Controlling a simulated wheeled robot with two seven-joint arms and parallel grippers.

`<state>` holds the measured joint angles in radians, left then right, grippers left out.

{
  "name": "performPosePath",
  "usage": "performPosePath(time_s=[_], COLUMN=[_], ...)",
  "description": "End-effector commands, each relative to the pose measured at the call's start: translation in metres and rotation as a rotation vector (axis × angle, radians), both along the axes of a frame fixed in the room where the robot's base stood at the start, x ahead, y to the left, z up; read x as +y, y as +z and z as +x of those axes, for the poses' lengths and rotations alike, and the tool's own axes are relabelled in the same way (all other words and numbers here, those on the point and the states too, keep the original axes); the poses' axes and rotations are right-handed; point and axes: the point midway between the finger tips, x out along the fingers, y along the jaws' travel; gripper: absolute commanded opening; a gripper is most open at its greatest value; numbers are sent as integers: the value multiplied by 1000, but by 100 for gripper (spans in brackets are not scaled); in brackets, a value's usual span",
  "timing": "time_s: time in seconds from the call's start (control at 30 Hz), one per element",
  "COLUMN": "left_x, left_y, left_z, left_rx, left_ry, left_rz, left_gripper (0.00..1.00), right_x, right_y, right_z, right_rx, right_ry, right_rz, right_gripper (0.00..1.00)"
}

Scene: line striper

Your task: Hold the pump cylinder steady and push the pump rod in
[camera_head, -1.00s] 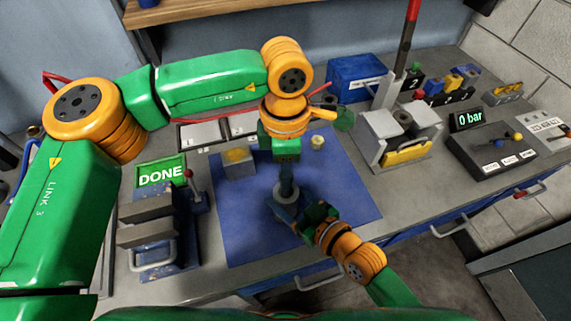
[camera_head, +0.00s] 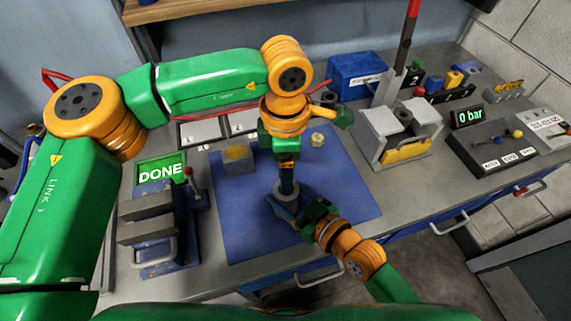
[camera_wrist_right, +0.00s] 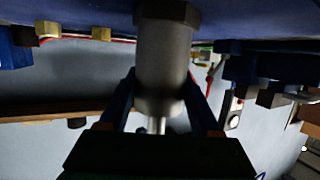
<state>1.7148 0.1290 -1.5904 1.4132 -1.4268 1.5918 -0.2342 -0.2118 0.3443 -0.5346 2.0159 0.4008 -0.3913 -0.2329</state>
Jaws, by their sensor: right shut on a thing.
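The pump cylinder (camera_head: 286,195) stands upright on the blue mat, a grey metal tube. In the right wrist view the cylinder (camera_wrist_right: 164,55) is large, with a hex nut at one end and the thin bright pump rod (camera_wrist_right: 156,125) at the other. My right gripper (camera_head: 290,207) is shut on the cylinder from the front right; its blue fingers show on both sides of it in the wrist view (camera_wrist_right: 160,100). My left gripper (camera_head: 287,182) points straight down just above the cylinder. It hides the rod in the head view, and its finger gap cannot be made out.
The blue mat (camera_head: 350,200) has free room to the right. A grey block (camera_head: 238,160) and a small brass part (camera_head: 317,139) lie behind. A vise-like fixture (camera_head: 155,235) and a green DONE display (camera_head: 161,170) stand left.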

Motion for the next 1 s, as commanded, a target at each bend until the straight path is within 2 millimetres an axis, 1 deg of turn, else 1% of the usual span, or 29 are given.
performPosePath(time_s=[0.37,1.0], left_x=[0,0], left_y=[2,63], left_z=[0,0], left_rx=[-1,-1], left_ry=[0,1], left_rz=[0,0], left_gripper=[89,89], right_x=[0,0], right_y=[0,0], right_z=[0,0], right_rx=[-2,-1], right_ry=[-1,0], right_rz=[0,0], right_gripper=[0,0])
